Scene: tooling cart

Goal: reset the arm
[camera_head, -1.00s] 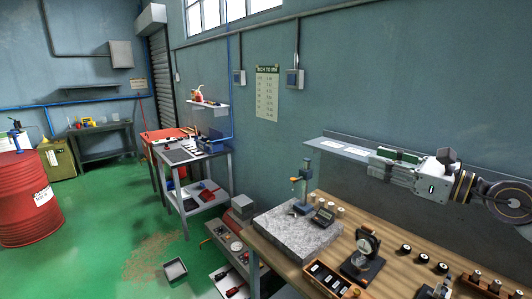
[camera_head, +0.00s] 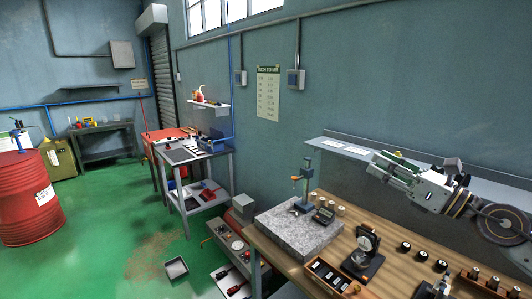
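My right arm comes in from the right edge, in front of the wall shelf. My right gripper (camera_head: 377,166) points left and slightly up, over the back right of the wooden bench (camera_head: 325,262). It is seen side-on and small, so I cannot tell whether its fingers are apart. A green strip shows along its upper side. It appears clear of the things on the bench. My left arm and gripper are not in view.
On the bench are a granite plate (camera_head: 283,234) with a blue gauge stand (camera_head: 306,188), a dial instrument (camera_head: 364,251) and several small dark cylinders. A wall shelf (camera_head: 345,147) lies behind my gripper. A red barrel (camera_head: 28,200) stands far left; green floor (camera_head: 110,235) is mostly open.

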